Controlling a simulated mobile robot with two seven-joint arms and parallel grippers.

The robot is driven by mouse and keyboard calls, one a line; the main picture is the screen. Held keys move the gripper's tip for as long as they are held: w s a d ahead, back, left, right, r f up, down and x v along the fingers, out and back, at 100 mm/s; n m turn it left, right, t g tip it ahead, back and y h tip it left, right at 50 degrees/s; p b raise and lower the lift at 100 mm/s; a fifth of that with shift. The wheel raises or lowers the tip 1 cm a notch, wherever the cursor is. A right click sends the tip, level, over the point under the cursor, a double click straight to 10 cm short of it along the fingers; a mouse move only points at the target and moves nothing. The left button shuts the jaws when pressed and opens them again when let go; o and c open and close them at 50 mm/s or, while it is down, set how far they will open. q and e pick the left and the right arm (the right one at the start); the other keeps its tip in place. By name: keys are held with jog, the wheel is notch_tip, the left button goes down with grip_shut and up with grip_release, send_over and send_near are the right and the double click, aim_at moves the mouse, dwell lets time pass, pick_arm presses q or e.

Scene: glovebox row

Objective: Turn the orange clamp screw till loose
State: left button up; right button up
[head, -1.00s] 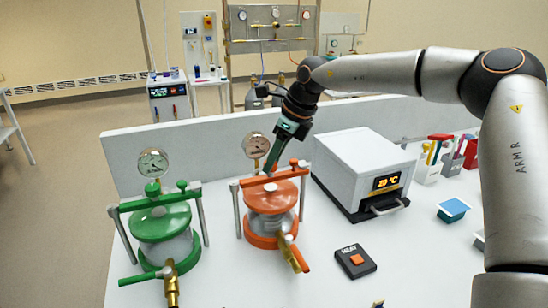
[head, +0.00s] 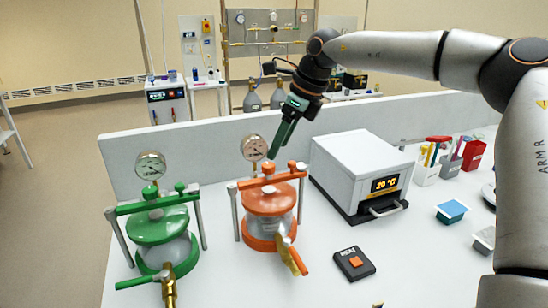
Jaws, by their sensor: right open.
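The orange vessel (head: 268,203) stands on the white bench with an orange clamp bar (head: 251,183) across its lid. The orange clamp screw (head: 268,168) is a small knob at the middle of the bar. My right gripper (head: 272,156) reaches down from the upper right. Its green fingers are open, with their tips just above the screw and seemingly clear of it. The fingers overlap in this view, so the gap between them is hard to see. My left gripper is not in view.
A green vessel (head: 160,229) with a similar clamp stands to the left. Gauges (head: 254,147) rise behind the vessels. A white oven (head: 357,165) stands close on the right, with a heat switch (head: 354,263) in front. A low wall (head: 200,152) runs behind.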

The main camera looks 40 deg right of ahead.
jog(key=v, duration=0.7)
dwell(0.7)
